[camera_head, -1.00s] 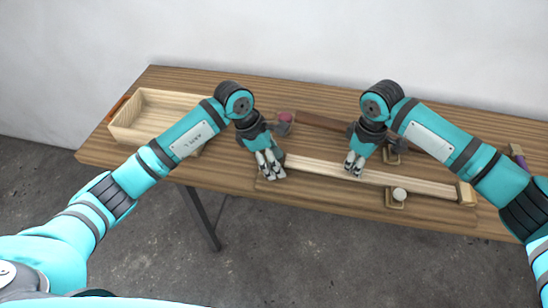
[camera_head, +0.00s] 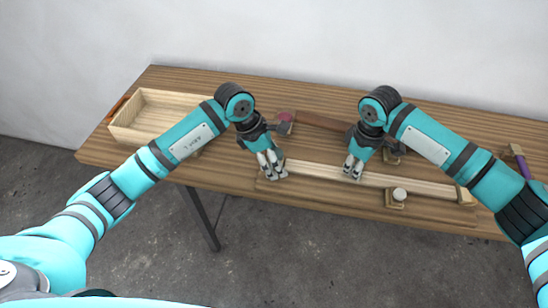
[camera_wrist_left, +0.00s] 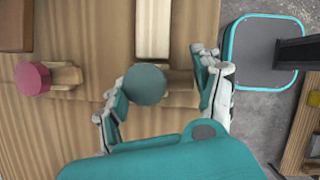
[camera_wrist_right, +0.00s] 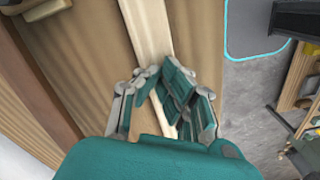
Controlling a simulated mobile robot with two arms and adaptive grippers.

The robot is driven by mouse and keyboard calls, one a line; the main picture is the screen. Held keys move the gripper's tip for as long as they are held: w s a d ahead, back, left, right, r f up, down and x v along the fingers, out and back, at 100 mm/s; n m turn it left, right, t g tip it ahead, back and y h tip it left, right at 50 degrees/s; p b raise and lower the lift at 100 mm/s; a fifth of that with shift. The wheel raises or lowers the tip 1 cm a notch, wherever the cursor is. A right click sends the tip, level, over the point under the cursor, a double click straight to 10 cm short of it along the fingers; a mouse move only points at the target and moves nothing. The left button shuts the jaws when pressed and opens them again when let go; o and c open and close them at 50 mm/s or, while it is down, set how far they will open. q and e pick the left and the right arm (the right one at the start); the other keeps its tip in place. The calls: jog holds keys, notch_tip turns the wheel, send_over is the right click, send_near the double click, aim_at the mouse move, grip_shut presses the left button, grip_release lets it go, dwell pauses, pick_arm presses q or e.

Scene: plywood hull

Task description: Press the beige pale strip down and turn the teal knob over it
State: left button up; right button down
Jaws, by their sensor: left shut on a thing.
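The beige pale strip (camera_head: 410,182) lies along the board on the table. It also shows in the left wrist view (camera_wrist_left: 153,28) and the right wrist view (camera_wrist_right: 147,28). The teal knob (camera_wrist_left: 144,85) stands near the strip's left end, with a wooden piece (camera_wrist_left: 180,88) at its right in the left wrist view. My left gripper (camera_head: 274,170) is shut on the teal knob, its fingers on either side. In the head view, this gripper hides the knob. My right gripper (camera_head: 353,171) has its fingertips together at the strip's top; exact contact is hard to tell.
A red knob (camera_wrist_left: 32,78) and a dark brown strip (camera_head: 320,120) lie behind. A white-topped knob (camera_head: 399,193) stands in front of the strip, and a wooden block (camera_head: 464,195) at its right end. An open wooden box (camera_head: 118,133) stands at the left.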

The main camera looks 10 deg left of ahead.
pick_arm(q)
jog(key=shift+w+r+n+t, duration=0.2)
jog(key=shift+n+t, duration=0.3)
jog(key=shift+n, duration=0.4)
pick_arm(e)
jog(key=shift+d, duration=0.1)
pick_arm(q)
jog(key=shift+d+n+t+y, duration=0.2)
jog(key=shift+n+t+y, duration=0.1)
jog(key=shift+n, duration=1.1)
jog(key=shift+w+d+n+t+y, duration=0.15)
jog(key=shift+n+t+y, duration=0.35)
jog(key=shift+n, duration=0.9)
